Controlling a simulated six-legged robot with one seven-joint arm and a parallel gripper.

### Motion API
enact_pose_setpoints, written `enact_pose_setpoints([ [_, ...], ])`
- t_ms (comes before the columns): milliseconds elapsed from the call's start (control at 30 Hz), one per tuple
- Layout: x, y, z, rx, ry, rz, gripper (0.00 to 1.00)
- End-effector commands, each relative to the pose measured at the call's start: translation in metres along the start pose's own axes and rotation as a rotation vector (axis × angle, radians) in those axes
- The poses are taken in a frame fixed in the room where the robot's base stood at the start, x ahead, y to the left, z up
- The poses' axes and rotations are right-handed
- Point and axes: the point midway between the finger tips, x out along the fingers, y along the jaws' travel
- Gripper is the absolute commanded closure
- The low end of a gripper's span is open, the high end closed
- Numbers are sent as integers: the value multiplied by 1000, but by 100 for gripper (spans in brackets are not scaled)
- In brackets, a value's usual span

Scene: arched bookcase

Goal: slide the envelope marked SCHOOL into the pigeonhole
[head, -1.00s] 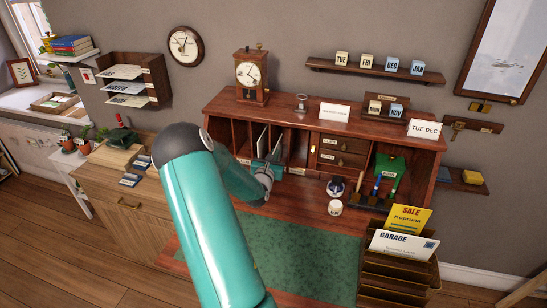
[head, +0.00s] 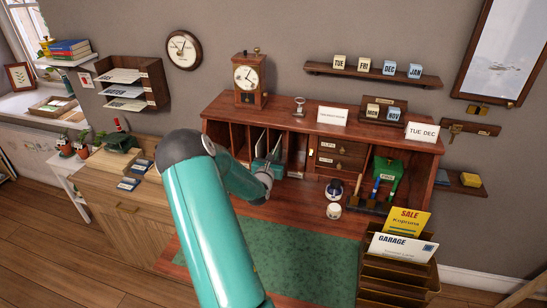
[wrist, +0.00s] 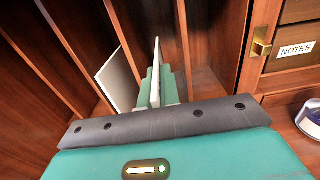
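A thin white envelope (wrist: 156,68) stands upright and nearly edge-on between the teal fingers of my gripper (wrist: 157,90). The fingers look shut on it; no marking on it can be read. Its far part is inside an upright slot of the wooden pigeonholes (head: 237,140). A second white envelope (wrist: 118,78) leans in the slot just left of my fingers. In the head view my gripper (head: 266,175) is at the front of these slots, partly hidden by my arm.
Upright wooden dividers (wrist: 182,40) stand close on both sides of my fingers. A rack (head: 390,270) with SALE and GARAGE envelopes stands front right. The green desk mat (head: 290,250) is clear.

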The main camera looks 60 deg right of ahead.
Motion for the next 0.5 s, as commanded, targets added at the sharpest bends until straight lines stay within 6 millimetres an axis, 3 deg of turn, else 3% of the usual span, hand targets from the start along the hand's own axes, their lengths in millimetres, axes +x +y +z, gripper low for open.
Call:
enact_pose_setpoints([
  [500,12,0,0,-1,0,0,100],
])
